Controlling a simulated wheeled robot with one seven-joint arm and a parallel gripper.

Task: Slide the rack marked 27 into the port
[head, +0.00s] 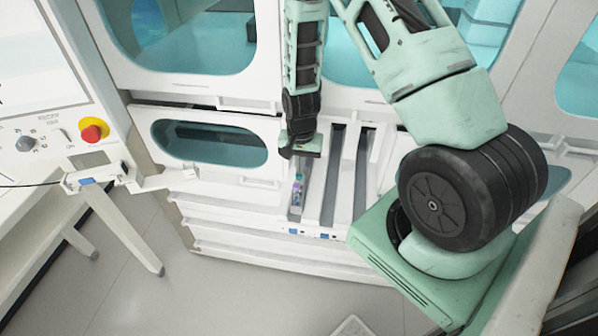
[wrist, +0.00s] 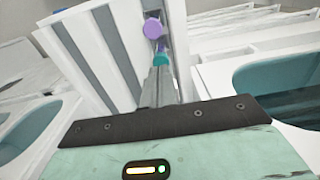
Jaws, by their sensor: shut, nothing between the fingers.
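A small rack of tubes (head: 297,190) sits in the leftmost lane of the white track (head: 313,193) in the head view. No number can be read on it. In the wrist view a purple cap (wrist: 153,28) and a teal cap (wrist: 161,60) show just beyond my fingertips. My gripper (head: 301,153) points down over the far part of that lane, behind the rack. Its fingers (wrist: 159,72) are together with nothing between them. They overlap the teal cap in the wrist view; I cannot tell whether they touch it. The rack body is mostly hidden there.
Other grey lanes (head: 332,185) run alongside to the right, with small blue labels (head: 324,236) at the front edge. White machine panels with teal windows (head: 210,143) stand behind and left. A red knob on yellow (head: 92,131) is at the left. The floor (head: 240,285) in front is mostly clear.

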